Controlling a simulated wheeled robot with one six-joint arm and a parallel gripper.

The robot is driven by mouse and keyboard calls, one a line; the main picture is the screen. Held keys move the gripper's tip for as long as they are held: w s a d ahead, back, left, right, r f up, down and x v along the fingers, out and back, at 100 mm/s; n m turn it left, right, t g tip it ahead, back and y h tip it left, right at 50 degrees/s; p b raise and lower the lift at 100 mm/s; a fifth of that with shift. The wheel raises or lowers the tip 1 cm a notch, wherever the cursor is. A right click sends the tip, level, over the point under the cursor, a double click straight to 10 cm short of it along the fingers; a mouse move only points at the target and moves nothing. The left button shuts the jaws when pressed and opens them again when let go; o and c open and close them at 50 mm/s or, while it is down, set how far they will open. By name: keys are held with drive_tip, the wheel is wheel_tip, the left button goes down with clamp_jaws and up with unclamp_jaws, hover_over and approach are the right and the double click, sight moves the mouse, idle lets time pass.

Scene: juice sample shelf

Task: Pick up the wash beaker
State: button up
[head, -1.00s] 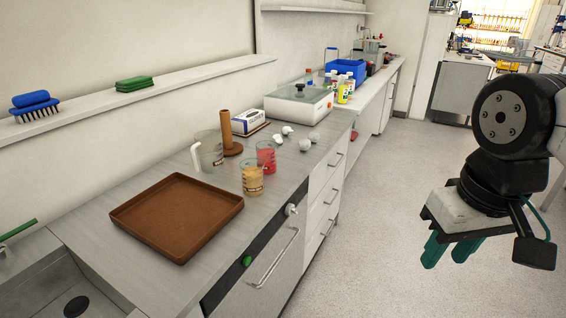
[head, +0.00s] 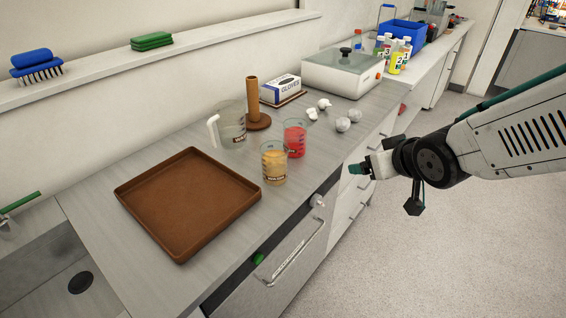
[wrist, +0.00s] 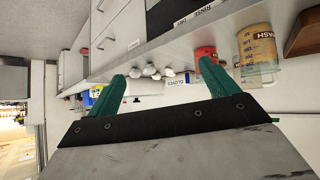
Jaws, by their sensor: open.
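The wash beaker (head: 274,166) is a clear beaker of orange-yellow liquid, upright on the counter to the right of the brown tray. It also shows at the upper right of the upside-down wrist view (wrist: 257,50), where its label reads WASH. A beaker of red liquid (head: 295,140) stands close behind it, and in the wrist view it is partly hidden by a finger (wrist: 205,53). My gripper (head: 357,169) is open and empty, with green fingers. It is off the counter's front edge, right of both beakers and apart from them.
A brown tray (head: 186,200) lies left of the beakers. A clear jug (head: 230,128) with a white handle and a brown post (head: 252,98) stand behind them. Small white pieces (head: 342,125) lie to the right. A handled front (head: 290,262) is below the counter edge.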

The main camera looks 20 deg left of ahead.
drive_tip(key=a+f+n+y, duration=0.2)
drive_tip(key=a+f+y, duration=0.2)
drive_tip(key=a, duration=0.7)
drive_tip(key=n+g+y, duration=0.1)
drive_tip(key=n+y, duration=0.1)
drive_tip(key=y, duration=0.1)
approach(283, 173)
drive_tip(key=x, duration=0.5)
drive_tip(key=shift+w, duration=0.15)
drive_tip(key=x, duration=0.8)
drive_tip(key=shift+d, duration=0.1)
drive_tip(key=shift+c, duration=0.4)
drive_tip(key=c, duration=1.2)
